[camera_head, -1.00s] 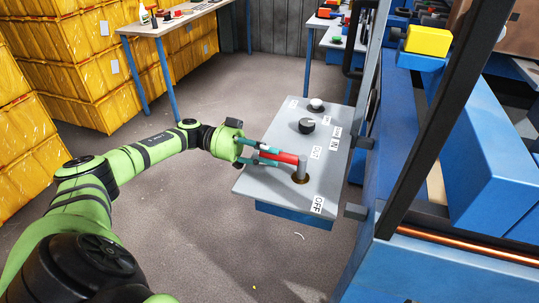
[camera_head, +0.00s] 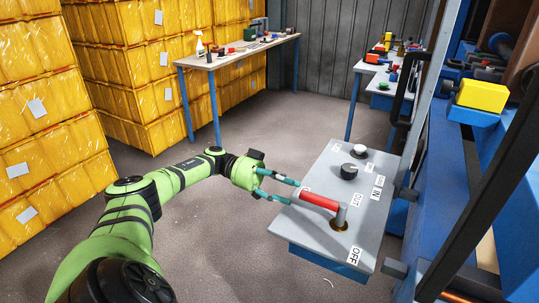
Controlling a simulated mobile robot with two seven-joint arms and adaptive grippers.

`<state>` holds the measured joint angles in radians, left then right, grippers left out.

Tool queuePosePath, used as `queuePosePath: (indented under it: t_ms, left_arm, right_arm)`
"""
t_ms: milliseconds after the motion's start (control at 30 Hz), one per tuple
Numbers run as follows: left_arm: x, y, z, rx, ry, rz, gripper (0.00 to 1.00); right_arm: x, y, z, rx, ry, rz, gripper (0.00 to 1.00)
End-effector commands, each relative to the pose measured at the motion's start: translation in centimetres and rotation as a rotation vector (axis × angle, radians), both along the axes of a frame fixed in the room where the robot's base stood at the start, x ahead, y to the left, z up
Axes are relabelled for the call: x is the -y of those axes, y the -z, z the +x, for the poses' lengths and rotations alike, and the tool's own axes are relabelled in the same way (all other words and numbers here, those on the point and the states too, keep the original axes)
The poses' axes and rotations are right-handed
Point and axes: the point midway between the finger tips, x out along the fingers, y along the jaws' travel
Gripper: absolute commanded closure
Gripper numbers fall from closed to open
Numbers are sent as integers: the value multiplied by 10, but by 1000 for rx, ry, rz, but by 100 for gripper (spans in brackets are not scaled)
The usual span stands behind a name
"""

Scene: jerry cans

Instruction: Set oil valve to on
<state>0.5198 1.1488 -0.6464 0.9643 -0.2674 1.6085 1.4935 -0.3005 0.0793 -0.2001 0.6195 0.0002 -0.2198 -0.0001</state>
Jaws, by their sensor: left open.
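The oil valve has a red handle (camera_head: 319,201) on a metal post (camera_head: 340,216) near the front of a grey control panel (camera_head: 300,225). The handle points left from the post, away from the OFF label (camera_head: 353,255). A small label near the handle's free end is partly hidden and I cannot read it. My left gripper (camera_head: 295,192) is open and empty. Its two teal fingers point at the handle's free end, just left of it, and appear clear of it. My right gripper is not in view.
A dark frame post (camera_head: 480,160) and blue machinery stand to the right. Yellow crates (camera_head: 40,120) are stacked at the left. A work table (camera_head: 240,54) stands behind; the floor between is clear.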

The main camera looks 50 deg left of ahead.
Motion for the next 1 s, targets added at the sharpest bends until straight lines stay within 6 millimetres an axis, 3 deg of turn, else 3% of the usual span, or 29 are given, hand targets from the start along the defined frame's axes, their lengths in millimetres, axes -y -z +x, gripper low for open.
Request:
queuePosePath:
  t_ms: [133,400,1000]
  left_arm:
    - [-26,-1,-7,1,-4,-1,53]
    - [-49,0,-13,2,-1,1,53]
    - [-54,0,-16,0,1,-1,53]
  right_arm:
    - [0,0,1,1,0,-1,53]
    - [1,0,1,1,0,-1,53]
    - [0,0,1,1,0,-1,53]
